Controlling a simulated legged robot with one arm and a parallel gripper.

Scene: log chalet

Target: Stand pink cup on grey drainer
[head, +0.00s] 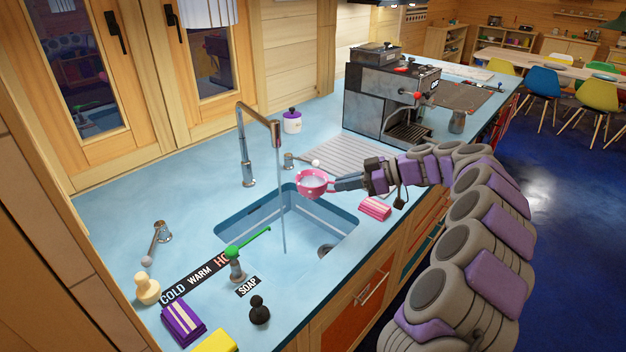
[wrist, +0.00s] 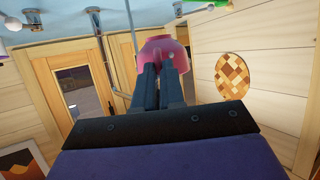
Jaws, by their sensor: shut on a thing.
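The pink cup (head: 313,190) is held over the back right part of the sink, its pale inside facing up. My gripper (head: 334,184) reaches in from the right and is shut on the cup's near side. In the wrist view the fingers (wrist: 160,78) meet the pink cup (wrist: 158,48), and its far side is hidden. The grey drainer (head: 352,152) is a ridged area on the counter behind and right of the cup. Its visible part is bare.
Water runs from the tall tap (head: 275,132) into the sink (head: 240,226), just left of the cup. A folded pink cloth (head: 376,208) lies on the counter below my arm.

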